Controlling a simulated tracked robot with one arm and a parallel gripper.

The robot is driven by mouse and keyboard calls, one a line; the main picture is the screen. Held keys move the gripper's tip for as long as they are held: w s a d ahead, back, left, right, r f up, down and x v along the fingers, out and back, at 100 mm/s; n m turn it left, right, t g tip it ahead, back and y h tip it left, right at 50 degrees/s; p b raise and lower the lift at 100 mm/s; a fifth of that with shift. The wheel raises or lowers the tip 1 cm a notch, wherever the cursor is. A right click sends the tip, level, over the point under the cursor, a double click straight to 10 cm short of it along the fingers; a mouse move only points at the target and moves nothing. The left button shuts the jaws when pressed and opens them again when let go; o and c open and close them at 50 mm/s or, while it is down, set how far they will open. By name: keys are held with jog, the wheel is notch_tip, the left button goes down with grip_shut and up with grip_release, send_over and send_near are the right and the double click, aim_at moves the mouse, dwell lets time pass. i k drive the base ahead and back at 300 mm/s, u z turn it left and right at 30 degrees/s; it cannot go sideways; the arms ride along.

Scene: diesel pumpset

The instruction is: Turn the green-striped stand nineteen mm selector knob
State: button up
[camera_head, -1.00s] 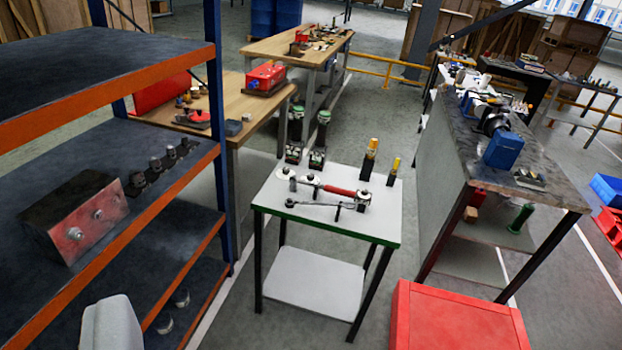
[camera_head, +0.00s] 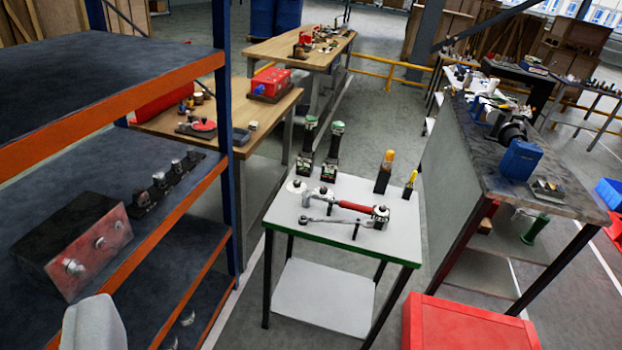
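A white stand (camera_head: 344,248) with a green stripe along its front edge is right of centre, with a lower white shelf (camera_head: 322,298). On its top lies a red-handled wrench (camera_head: 352,206), with a dark round head at its right end, and a thinner metal bar in front. Small pale discs with dark knobs (camera_head: 297,186) sit at the top's left side. Which one is the nineteen mm selector knob cannot be told; any markings are too small to read. My gripper's fingertips are not in view. A pale rounded part, probably mine, shows at bottom left.
A blue and orange shelf rack (camera_head: 228,150) stands close on the left, holding a red-faced box (camera_head: 92,248). A red cabinet (camera_head: 468,325) is in front of the stand at right. A dark-topped bench (camera_head: 560,195) stands at right. Wooden tables (camera_head: 250,125) are behind.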

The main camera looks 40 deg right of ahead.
aim_at(324, 189)
jog(key=z, duration=0.15)
jog(key=i, duration=1.6)
jog(key=z, duration=0.6)
jog(key=i, duration=0.6)
jog(key=z, duration=0.25)
